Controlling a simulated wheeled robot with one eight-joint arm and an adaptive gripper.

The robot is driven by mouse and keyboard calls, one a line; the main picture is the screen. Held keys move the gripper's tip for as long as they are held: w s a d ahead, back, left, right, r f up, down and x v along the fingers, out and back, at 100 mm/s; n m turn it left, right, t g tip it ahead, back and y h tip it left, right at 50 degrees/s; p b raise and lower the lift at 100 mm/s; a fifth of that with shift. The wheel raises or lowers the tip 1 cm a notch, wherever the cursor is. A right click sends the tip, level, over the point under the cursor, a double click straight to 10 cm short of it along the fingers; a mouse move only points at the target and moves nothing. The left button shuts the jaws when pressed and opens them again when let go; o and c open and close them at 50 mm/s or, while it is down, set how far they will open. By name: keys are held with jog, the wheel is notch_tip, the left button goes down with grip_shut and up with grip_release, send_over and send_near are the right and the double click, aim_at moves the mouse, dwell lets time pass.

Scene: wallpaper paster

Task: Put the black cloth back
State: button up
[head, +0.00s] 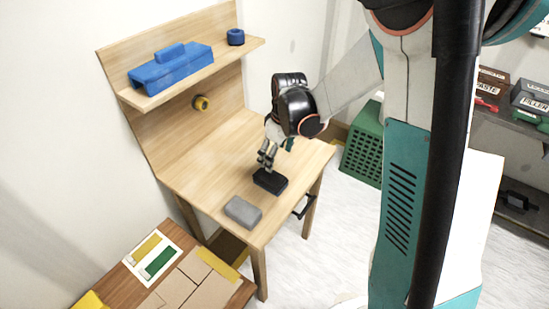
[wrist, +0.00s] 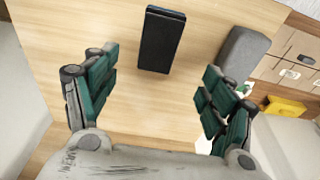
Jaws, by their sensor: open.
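The black cloth (head: 270,181) is a folded dark block lying flat on the light wooden table (head: 222,178), near its front right part. It also shows in the wrist view (wrist: 161,40), at the top middle, just beyond my fingers. My gripper (head: 266,160) is above the table, close to the cloth, with its fingers pointing down. In the wrist view my gripper (wrist: 160,72) is open with nothing between its green-padded fingers. A grey block (head: 243,212) lies on the table near the front edge, apart from the cloth; it shows right of the cloth in the wrist view (wrist: 243,52).
A blue toolbox (head: 171,68) and a blue roll (head: 236,37) sit on the shelf above the table. A green crate (head: 363,152) stands behind right. A low brown surface (head: 205,284) is at front left.

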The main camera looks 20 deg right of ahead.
jog(key=s+r+m+t, duration=0.3)
jog(key=s+r, duration=0.6)
jog(key=r, duration=0.4)
jog(key=s+a+r+m+t+h, duration=0.1)
jog(key=s+r+m, duration=0.3)
jog(key=s, duration=0.8)
jog(key=shift+r+t, duration=0.25)
jog(key=shift+t, duration=0.65)
jog(key=shift+s+a, duration=0.1)
jog(key=shift+c, duration=0.2)
